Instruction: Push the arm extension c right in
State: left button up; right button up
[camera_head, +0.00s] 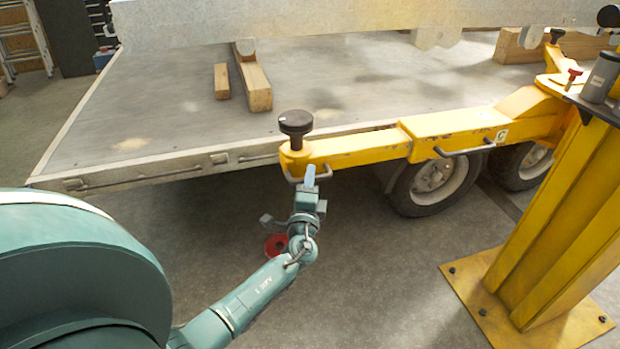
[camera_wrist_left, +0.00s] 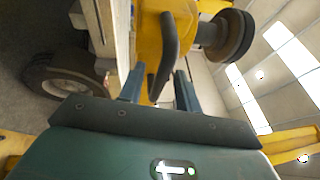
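The yellow arm extension c (camera_head: 350,149) sticks out to the left from its yellow sleeve (camera_head: 460,128), which bears a small "C" label. A round dark pad (camera_head: 295,122) stands on its outer end. A grey bar handle (camera_head: 292,180) is at that end, below the pad. My left gripper (camera_head: 310,174) is at the end of the extension, by the handle. In the left wrist view its two fingers (camera_wrist_left: 159,84) are apart, with the dark handle (camera_wrist_left: 169,45) ahead between their lines. I cannot tell whether they touch it. My right gripper is not in view.
The trailer bed (camera_head: 340,85) lies behind the extension, with wooden blocks (camera_head: 255,85) and a grey beam on it. Trailer wheels (camera_head: 434,182) are below the sleeve. A yellow post (camera_head: 545,225) on a bolted plate stands at the right. The floor between is mostly clear.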

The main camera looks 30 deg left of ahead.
pick_arm(q)
jog(key=shift+w+a, duration=0.15)
jog(key=shift+w, duration=0.15)
jog(key=shift+c, duration=0.5)
grip_shut()
